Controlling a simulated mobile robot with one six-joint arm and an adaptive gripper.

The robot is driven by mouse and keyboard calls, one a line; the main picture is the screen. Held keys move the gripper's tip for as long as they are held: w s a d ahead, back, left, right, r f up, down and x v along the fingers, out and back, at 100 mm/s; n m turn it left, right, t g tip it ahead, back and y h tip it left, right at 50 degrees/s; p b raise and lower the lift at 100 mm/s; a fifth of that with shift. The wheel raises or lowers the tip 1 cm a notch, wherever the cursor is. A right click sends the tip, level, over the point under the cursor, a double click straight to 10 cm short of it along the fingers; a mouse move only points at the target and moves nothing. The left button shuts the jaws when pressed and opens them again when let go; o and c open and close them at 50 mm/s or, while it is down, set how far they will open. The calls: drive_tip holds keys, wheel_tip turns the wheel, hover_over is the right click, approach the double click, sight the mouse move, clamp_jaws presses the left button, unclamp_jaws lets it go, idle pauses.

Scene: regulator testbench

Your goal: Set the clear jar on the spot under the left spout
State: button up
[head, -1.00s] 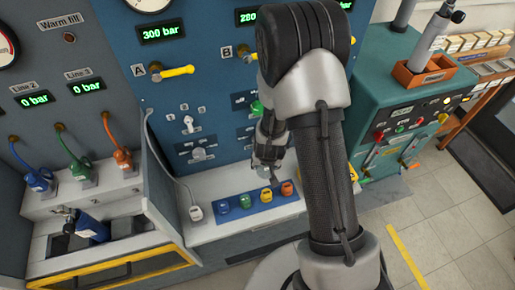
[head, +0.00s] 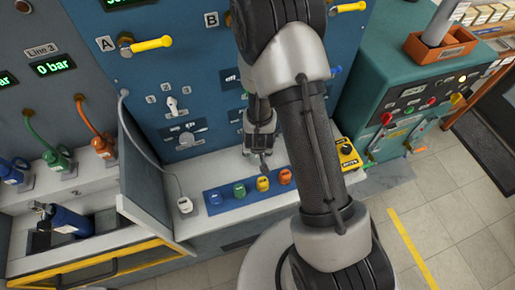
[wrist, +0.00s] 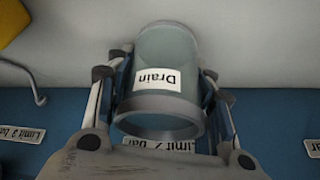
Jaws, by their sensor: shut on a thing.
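The clear jar (wrist: 168,50) is greyish and see-through, with a thicker rim and a white "Drain" label. In the wrist view, the two fingers of my gripper (wrist: 158,73) press on its sides. In the head view, my gripper (head: 262,165) is low in front of the blue panel, over the light bench behind the coloured blocks. The jar cannot be made out there.
A blue strip (head: 214,209) with blue, green, yellow and orange blocks lies along the bench's front. A white corded device (head: 184,205) stands left of it. A yellow box (head: 347,154) is right of my arm. Yellow handles (head: 152,44) stick out from the panel above.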

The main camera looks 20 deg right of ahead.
drive_tip(key=shift+s+r, duration=0.1)
drive_tip(key=shift+s, duration=0.1)
drive_tip(key=o, duration=1.4)
drive_tip(key=shift+f, duration=0.2)
